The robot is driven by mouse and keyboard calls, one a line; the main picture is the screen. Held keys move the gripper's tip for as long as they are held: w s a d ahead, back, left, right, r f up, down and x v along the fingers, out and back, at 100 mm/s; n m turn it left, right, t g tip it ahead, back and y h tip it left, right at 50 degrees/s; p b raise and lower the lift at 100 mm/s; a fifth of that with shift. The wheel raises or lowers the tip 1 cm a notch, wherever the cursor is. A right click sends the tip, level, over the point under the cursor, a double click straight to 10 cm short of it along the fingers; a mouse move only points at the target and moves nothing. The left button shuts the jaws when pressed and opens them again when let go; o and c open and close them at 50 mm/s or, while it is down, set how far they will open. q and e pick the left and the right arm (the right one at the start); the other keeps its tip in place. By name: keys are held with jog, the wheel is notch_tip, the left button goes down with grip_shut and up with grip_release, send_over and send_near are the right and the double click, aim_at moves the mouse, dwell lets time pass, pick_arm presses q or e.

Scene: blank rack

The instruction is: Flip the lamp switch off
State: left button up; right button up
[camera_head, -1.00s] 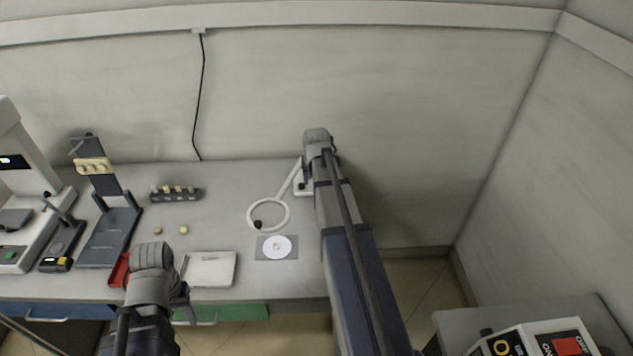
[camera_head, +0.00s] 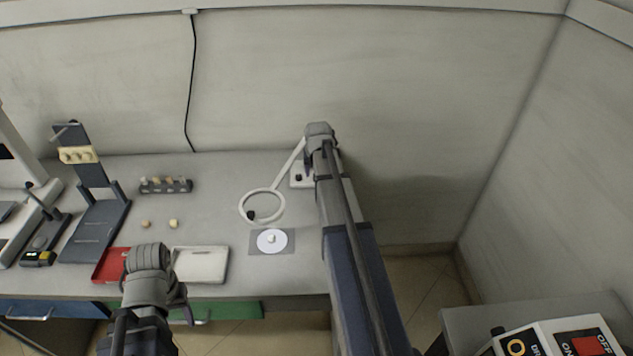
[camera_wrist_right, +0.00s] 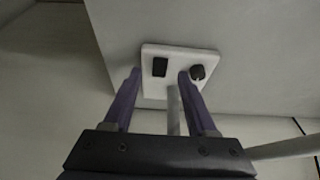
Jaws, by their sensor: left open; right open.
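The lamp (camera_head: 262,206) has a white ring on a slanted arm and a white base (camera_head: 299,182) near the back of the bench, partly hidden by my right arm. In the right wrist view, the base (camera_wrist_right: 181,54) carries a black rocker switch (camera_wrist_right: 160,67) and a round black knob (camera_wrist_right: 198,72). My right gripper (camera_wrist_right: 159,76) is open, its fingers apart and pointing at the base, with the switch between the tips in the picture. Contact cannot be told. My left gripper (camera_head: 182,298) is low at the bench's front edge, mostly hidden by its arm, and holds nothing visible.
A grey mat (camera_head: 285,247) with a white disc lies before the lamp. A white tray (camera_head: 205,277) and red tray (camera_head: 110,264) are near the front edge. A dark rack (camera_head: 165,187) and a stand (camera_head: 95,230) are left. A control box (camera_head: 555,340) is lower right.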

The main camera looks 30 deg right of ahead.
jog(key=b+x, duration=0.1)
jog(key=x, duration=0.1)
jog(key=shift+w+f+b, duration=0.15)
jog(key=shift+f+b, duration=0.15)
jog(key=shift+f, duration=0.1)
pick_arm(q)
notch_tip(320, 180, down, 2)
jog(key=shift+f, duration=0.25)
pick_arm(e)
grip_shut()
